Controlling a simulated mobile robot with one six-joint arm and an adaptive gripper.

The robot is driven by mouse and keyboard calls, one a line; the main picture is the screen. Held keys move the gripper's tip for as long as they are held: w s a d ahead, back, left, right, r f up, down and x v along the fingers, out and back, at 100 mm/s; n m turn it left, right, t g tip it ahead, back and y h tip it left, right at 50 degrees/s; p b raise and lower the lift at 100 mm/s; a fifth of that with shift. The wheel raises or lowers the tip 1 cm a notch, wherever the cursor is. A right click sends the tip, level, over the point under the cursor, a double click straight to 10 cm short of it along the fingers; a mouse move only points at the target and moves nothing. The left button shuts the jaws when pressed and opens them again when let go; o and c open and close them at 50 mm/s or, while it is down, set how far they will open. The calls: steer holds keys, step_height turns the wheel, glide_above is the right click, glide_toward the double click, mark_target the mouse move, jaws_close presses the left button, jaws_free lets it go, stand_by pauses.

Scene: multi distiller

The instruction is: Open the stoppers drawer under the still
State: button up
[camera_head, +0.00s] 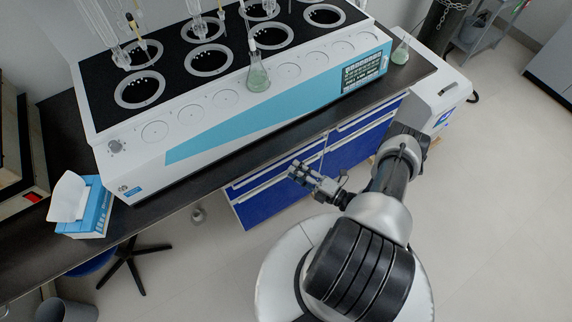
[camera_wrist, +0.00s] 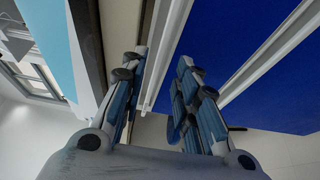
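The still (camera_head: 215,110) is a long white unit with a teal stripe and a black top, standing on a dark bench. Under it in the head view are blue drawer fronts with pale handle strips: a left upper one (camera_head: 262,178), a left lower one (camera_head: 275,203) and others to the right. I can read no label naming the stoppers drawer. My gripper (camera_head: 296,170) is at the left drawers, near their upper part. In the wrist view my gripper (camera_wrist: 158,68) is open, with a pale strip (camera_wrist: 167,45) showing between its fingers. I cannot tell whether they touch it.
The dark bench edge (camera_wrist: 88,45) runs close beside my gripper. Flasks with greenish liquid stand at the still's front (camera_head: 258,78) and at the bench's right end (camera_head: 400,54). A tissue box (camera_head: 92,212) sits at the left. Open floor (camera_head: 490,190) lies to the right.

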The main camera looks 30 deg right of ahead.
steer(key=x, duration=0.5)
steer(key=shift+w+b, duration=0.1)
steer(key=shift+b, duration=0.2)
steer(key=shift+c, duration=0.5)
jaws_close()
